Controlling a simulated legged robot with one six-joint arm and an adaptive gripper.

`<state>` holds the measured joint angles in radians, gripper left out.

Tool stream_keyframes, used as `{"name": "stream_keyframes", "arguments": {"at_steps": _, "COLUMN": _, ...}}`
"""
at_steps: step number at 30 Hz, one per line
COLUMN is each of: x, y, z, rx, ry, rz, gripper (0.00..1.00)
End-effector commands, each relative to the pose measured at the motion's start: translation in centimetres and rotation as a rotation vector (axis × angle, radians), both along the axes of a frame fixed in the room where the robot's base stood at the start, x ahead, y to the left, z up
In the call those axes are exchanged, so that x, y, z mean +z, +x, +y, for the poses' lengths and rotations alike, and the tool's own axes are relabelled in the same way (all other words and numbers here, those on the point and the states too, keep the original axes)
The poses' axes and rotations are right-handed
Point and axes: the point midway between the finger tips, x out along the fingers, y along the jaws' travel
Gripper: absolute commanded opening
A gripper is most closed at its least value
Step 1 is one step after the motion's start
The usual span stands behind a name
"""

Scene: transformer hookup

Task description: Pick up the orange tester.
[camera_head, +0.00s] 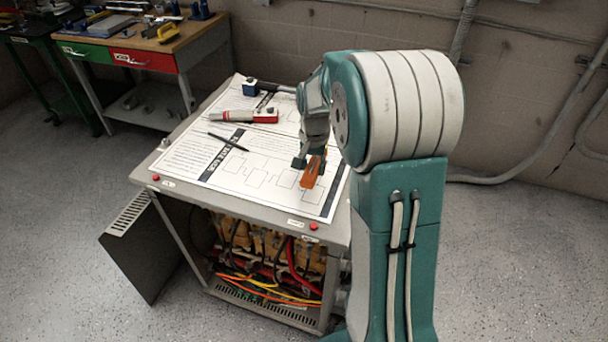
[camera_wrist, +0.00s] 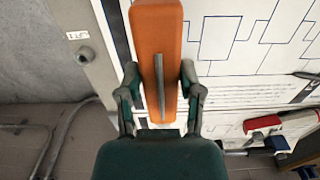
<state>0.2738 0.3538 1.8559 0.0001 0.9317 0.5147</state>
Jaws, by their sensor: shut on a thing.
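The orange tester (camera_head: 312,174) is at the right side of the paper sheet on top of the cabinet. It is a slim orange block. In the wrist view the tester (camera_wrist: 158,30) stretches up from between the fingers, with a thin grey strip along its middle. My gripper (camera_head: 308,160) is shut on the tester, one finger on each side in the wrist view (camera_wrist: 160,88). I cannot tell for sure whether the tester touches the sheet.
The cabinet top (camera_head: 150,172) carries a printed sheet (camera_head: 215,165), a red and white tool (camera_head: 247,116), a dark pen (camera_head: 228,141) and a blue block (camera_head: 251,88). Cables hang in the open front (camera_head: 265,265). A workbench (camera_head: 140,50) stands behind left.

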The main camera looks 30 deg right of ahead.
Motion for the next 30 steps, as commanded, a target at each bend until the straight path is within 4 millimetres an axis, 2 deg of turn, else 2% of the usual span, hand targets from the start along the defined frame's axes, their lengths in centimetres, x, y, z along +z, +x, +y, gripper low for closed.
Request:
{"name": "stream_keyframes", "arguments": {"at_steps": 6, "x": 3.1, "y": -1.4, "z": -2.2, "rx": -0.004, "ry": -0.001, "rz": -0.004, "gripper": 0.00}}
{"name": "stream_keyframes", "arguments": {"at_steps": 21, "x": 6.2, "y": -5.6, "z": -8.2, "rx": -0.004, "ry": -0.001, "rz": -0.001, "gripper": 0.00}}
{"name": "stream_keyframes", "arguments": {"at_steps": 30, "x": 6.8, "y": -6.5, "z": -9.3, "rx": 0.000, "ry": 0.000, "rz": 0.000, "gripper": 0.00}}
